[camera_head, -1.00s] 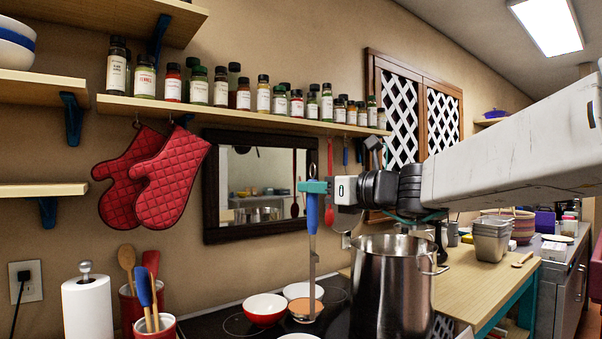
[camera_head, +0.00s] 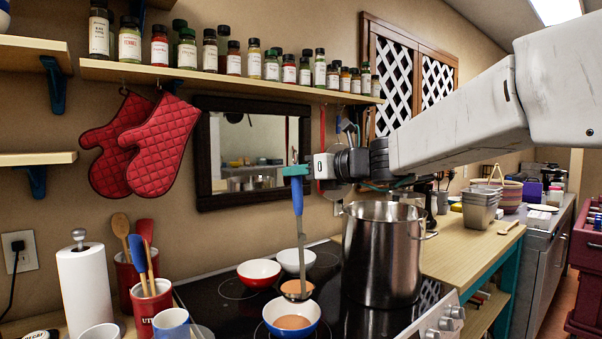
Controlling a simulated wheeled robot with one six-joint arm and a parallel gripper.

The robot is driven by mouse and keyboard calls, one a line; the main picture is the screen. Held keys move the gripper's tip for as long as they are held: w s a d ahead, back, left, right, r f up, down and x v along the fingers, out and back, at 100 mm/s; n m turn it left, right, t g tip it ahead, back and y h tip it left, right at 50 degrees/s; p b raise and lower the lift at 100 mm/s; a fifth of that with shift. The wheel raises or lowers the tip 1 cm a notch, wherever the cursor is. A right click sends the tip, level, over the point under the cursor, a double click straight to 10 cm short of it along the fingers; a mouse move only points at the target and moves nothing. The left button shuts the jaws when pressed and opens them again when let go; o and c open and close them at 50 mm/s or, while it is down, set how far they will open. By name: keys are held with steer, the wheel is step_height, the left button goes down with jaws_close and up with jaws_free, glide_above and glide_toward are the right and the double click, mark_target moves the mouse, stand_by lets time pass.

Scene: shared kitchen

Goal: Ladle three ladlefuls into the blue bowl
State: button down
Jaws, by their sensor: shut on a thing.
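My gripper (camera_head: 297,172) is shut on the blue handle of the ladle (camera_head: 298,199), which hangs upright. The ladle's cup holds an orange-brown liquid (camera_head: 296,287) and hangs just above or behind the far rim of the blue bowl (camera_head: 273,329); whether it touches the rim I cannot tell. The blue bowl stands on the black stovetop and has orange-brown liquid (camera_head: 292,322) in it. The tall steel pot (camera_head: 382,260) stands to the right of the ladle; its contents are hidden.
A red bowl (camera_head: 259,273) and a white bowl (camera_head: 296,261) stand behind the ladle cup. Crocks of utensils (camera_head: 153,308) and a paper towel roll (camera_head: 86,291) are at left. A wooden counter (camera_head: 465,257) with steel containers (camera_head: 480,210) lies right of the pot.

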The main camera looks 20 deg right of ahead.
steer(key=w+f+m+g+h, duration=0.1)
steer(key=w+f+m+g, duration=0.1)
steer(key=w, duration=1)
steer(key=shift+w+d+f+g, duration=0.2)
steer(key=shift+w+f+g, duration=0.2)
steer(key=shift+g, duration=0.6)
